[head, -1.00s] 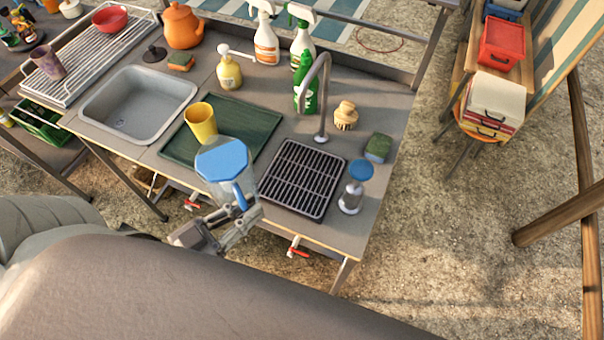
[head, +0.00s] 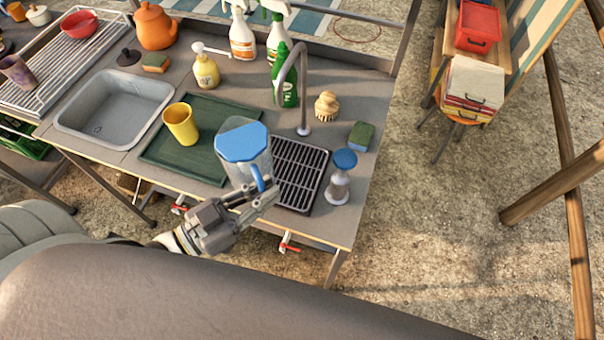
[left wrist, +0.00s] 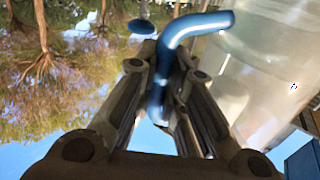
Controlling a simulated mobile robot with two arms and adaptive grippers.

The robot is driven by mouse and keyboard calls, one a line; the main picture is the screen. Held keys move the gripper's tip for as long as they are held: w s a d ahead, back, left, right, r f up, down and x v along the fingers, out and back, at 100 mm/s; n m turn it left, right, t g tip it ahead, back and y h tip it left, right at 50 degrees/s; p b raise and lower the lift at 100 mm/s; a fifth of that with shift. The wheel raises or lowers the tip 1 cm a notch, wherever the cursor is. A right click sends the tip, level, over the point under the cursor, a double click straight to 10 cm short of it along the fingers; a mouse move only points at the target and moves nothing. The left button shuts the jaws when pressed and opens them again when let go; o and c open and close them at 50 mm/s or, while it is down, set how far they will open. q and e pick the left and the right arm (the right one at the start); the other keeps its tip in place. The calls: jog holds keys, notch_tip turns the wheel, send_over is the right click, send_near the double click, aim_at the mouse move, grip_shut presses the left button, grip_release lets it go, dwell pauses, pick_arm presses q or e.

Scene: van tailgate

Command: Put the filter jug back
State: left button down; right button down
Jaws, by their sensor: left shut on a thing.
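The filter jug (head: 243,142) is clear with a blue lid and a blue handle. In the head view it is upright in front of the tap, overlapping the green tray and the left part of the black drain grid. My left gripper (head: 262,193) is shut on its handle, from the front edge of the counter. In the left wrist view the blue handle (left wrist: 190,28) runs down between the fingers, with the clear jug wall (left wrist: 260,75) to the right. I cannot tell whether the jug's base touches anything. My right gripper is not in view.
The black grid (head: 302,172) lies under the tap (head: 303,90). A blue-topped dispenser (head: 341,178) stands to its right. A yellow cup (head: 181,124) stands on the green tray (head: 205,165). A sponge (head: 361,136), a brush (head: 327,106) and bottles stand behind.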

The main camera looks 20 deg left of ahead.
pick_arm(q)
jog(key=w+d+f+p, duration=0.2)
jog(key=w+d+f, duration=0.1)
jog(key=w+d, duration=0.2)
jog(key=shift+w+d, duration=0.2)
jog(key=shift+w, duration=0.95)
jog(key=shift+f, duration=0.2)
jog(key=c, duration=2)
grip_release()
jog(key=shift+f, duration=0.25)
jog(key=o, duration=0.5)
jog(key=shift+r, duration=0.1)
